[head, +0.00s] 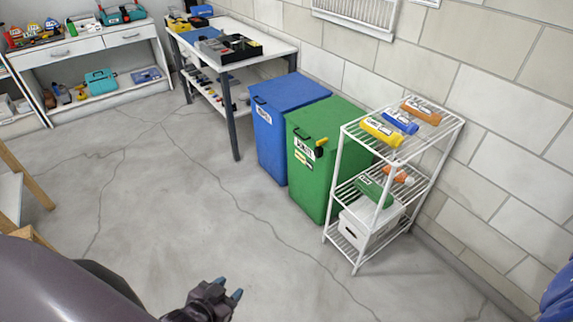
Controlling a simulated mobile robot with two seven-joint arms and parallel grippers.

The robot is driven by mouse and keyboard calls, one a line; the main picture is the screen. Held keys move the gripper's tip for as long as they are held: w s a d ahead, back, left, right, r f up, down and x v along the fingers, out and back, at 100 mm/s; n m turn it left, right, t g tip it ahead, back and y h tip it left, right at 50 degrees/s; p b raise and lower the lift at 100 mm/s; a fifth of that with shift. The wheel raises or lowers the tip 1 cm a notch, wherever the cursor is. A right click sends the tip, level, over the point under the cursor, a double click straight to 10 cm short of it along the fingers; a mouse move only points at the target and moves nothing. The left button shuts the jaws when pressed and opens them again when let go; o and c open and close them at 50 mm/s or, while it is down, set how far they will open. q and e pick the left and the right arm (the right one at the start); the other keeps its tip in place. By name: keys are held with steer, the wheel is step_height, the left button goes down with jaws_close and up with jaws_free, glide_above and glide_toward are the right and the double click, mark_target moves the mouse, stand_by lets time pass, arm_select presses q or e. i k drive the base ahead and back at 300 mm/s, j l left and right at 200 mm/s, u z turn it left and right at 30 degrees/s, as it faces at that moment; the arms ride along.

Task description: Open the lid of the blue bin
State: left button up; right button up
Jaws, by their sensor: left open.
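The blue bin (269,145) stands on the floor against the wall, between the work table and the green bin. Its flat blue lid (292,92) lies shut on top. A dark handle shows at the lid's front edge, above a white label on the bin's front. My left gripper (228,289) is open and empty at the bottom of the head view, over bare floor and well apart from the bin. My right gripper is not in view.
A green bin (312,180) stands close to the right of the blue bin. A white wire shelf (342,222) with bottles stands further right. A work table (236,135) is at the left of the bins, a white bench (90,45) behind. The middle floor is clear.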

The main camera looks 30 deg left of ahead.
mark_target(288, 92)
steer(key=u, duration=0.5)
steer(key=i+j, duration=0.15)
steer(key=j, duration=0.2)
steer(key=i+j+z, duration=0.1)
steer(key=j, duration=0.25)
steer(key=i+j+z, duration=0.1)
steer(key=i+j, duration=0.15)
steer(key=j, duration=0.15)
steer(key=i+j, duration=0.1)
steer(key=j, duration=0.25)
steer(key=i+j+z, duration=0.1)
steer(key=j, duration=0.3)
steer(key=i+j, duration=0.2)
steer(key=j, duration=0.2)
steer(key=i+j+z, duration=0.1)
steer(key=j, duration=0.25)
